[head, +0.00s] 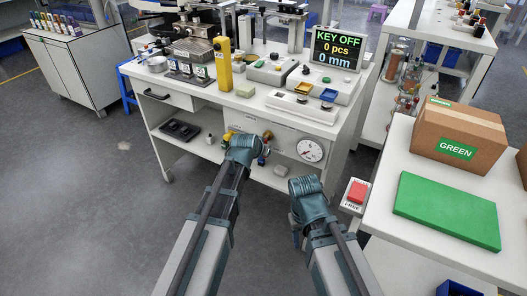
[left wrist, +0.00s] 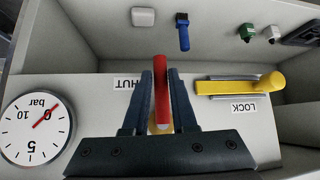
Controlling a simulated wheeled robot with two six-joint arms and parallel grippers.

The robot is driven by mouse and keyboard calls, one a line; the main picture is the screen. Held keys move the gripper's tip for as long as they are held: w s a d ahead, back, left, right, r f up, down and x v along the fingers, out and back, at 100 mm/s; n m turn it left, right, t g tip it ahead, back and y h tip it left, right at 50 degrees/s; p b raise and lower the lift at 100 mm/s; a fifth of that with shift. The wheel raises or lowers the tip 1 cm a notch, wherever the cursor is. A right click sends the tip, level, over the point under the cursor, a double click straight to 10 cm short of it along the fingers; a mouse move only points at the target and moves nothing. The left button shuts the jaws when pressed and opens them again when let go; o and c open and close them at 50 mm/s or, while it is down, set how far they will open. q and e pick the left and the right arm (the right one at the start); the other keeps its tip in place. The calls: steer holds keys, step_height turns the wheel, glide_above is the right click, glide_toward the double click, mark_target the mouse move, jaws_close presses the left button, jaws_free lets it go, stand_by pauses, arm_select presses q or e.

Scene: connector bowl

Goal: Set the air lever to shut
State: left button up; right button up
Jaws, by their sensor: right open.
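The air lever has a red handle (left wrist: 161,88) and stands on the white panel in the left wrist view, which sees the panel upside down. The two dark fingers of my left gripper (left wrist: 161,76) lie close along both sides of the handle, with no clear gap. An upside-down label (left wrist: 127,83) beside the left finger reads "HUT", its first letter hidden. The pressure gauge (left wrist: 37,129) has its red needle toward the upper right, near the low end. It also shows in the head view (head: 310,150). My right gripper (head: 297,236) is open, away from the bench.
A yellow handle (left wrist: 240,85) lies in a grey bracket by the LOCK label (left wrist: 236,107). Small parts rest on the shelf behind. A display (head: 337,49) reads KEY OFF.

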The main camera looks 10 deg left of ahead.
arm_select(q)
steer(key=o, duration=0.4)
steer(key=shift+r, duration=0.1)
steer(key=p+v, duration=0.9)
steer(key=v, duration=0.4)
steer(key=shift+s+a+r+p, duration=0.1)
steer(key=shift+s+r+p, duration=0.2)
steer(key=shift+p, duration=0.1)
steer(key=shift+f, duration=0.1)
steer(key=s+d+r+g+y+p, duration=0.1)
steer(key=s+r+g+p, duration=0.2)
steer(key=s+p, duration=0.3)
steer(key=s+d+r+m+g+y+p, duration=0.1)
steer(key=s+d+r+g+p, duration=0.1)
steer(key=s+r+p, duration=0.4)
steer(key=s+d+r+g+y+p, duration=0.1)
steer(key=s+r+g+p, duration=0.3)
steer(key=s+p, duration=0.4)
steer(key=shift+d+r+m, duration=0.3)
steer(key=shift+d+r, duration=0.25)
steer(key=shift+d, duration=0.15)
